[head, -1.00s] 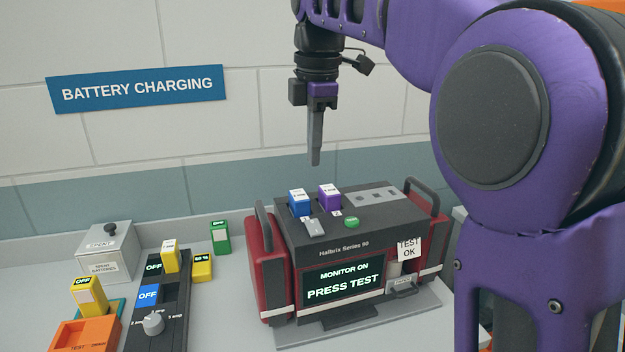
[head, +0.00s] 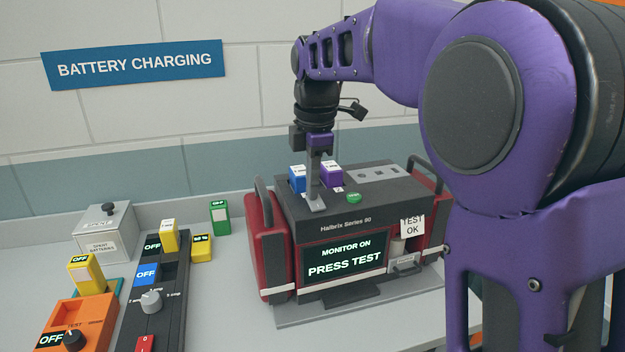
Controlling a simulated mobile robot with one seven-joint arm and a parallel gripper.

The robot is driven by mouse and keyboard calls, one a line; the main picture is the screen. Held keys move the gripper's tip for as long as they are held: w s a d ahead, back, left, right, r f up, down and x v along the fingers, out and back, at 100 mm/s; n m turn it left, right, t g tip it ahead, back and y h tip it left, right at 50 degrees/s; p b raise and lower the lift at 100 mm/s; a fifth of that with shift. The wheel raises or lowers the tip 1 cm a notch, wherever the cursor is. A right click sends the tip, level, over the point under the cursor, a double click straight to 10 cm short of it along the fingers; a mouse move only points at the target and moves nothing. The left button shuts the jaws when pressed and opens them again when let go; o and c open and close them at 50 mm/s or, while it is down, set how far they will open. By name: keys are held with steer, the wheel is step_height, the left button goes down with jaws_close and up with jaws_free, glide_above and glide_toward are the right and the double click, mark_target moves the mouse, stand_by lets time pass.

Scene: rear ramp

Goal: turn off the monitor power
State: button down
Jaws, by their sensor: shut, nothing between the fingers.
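The monitor (head: 342,228) is a dark box with red side bags, standing on the bench. Its screen (head: 344,264) reads "MONITOR ON" and "PRESS TEST". A blue battery (head: 297,175) and a purple battery (head: 331,172) stand in its top. A grey switch (head: 315,205) sits in front of the blue battery, and a green button (head: 354,198) is to its right. My gripper (head: 314,193) is shut and empty, pointing down with its tip at the grey switch and partly hiding it. I cannot tell whether they touch.
An orange tester (head: 80,308), a spent-batteries box (head: 108,236) and a green battery (head: 220,218) are also there. The wall is close behind the bench. Carry handles rise beside the monitor.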

steer(key=shift+w+g+p, duration=0.1)
steer(key=shift+g+p, duration=0.3)
steer(key=shift+p, duration=1.15)
steer(key=shift+f, duration=0.45)
steer(key=shift+s+f, duration=0.1)
steer(key=shift+s, duration=0.15)
steer(key=shift+s+d, duration=0.25)
steer(key=shift+s, duration=0.3)
steer(key=shift+r, duration=0.2)
